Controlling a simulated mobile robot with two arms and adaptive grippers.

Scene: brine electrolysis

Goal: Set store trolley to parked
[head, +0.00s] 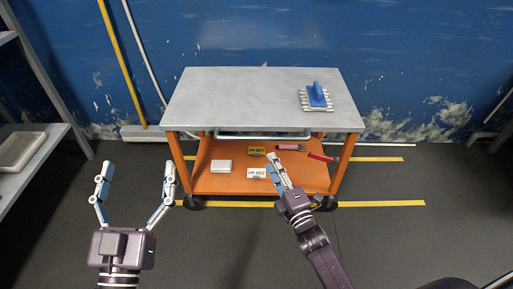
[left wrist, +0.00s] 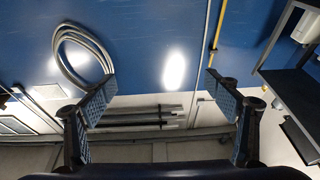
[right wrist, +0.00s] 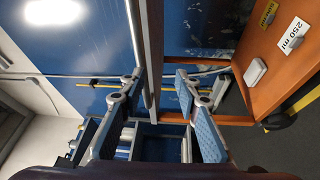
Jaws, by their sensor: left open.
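The store trolley (head: 190,98) has a grey top and an orange frame with a lower shelf. It stands upright near the blue wall. Its metal handle (head: 240,136) runs along the front edge under the top. My right gripper (head: 275,158) is in front of the trolley, with its fingertips just below the handle in the picture. In the right wrist view its fingers (right wrist: 160,75) are partly apart near a grey bar, and whether they grip it is unclear. My left gripper (head: 136,164) is open and empty left of the trolley; it also shows in the left wrist view (left wrist: 162,80).
Yellow floor lines (head: 385,203) run beside and under the trolley. A blue-handled rack (head: 317,97) is on its top. A white box (head: 221,166) and small signs lie on its shelf. Grey shelving (head: 40,145) stands at left. Floor at right is clear.

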